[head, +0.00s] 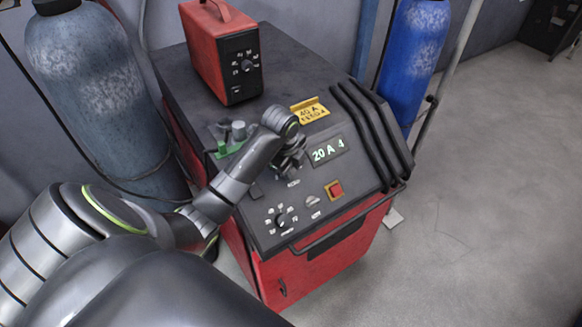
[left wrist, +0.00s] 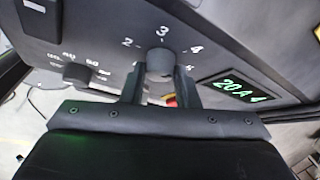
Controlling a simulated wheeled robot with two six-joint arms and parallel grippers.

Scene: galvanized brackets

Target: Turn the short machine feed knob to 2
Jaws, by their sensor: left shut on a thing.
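The feed knob (left wrist: 159,62) is a dark round knob on the sloping dark panel of the red machine (head: 330,255), with 2, 3 and 4 marked around it. My left gripper (head: 291,160) reaches over the panel, and in the left wrist view its fingers (left wrist: 160,82) are shut on the knob from both sides. The knob's pointer cannot be made out, and in the head view my gripper hides the knob. My right gripper is not in view.
A second knob (head: 281,220) with numbers and a red switch (head: 335,190) sit low on the panel. A red box (head: 222,50) stands on top. Gas cylinders (head: 95,95) (head: 414,60) flank the machine. Floor at right is clear.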

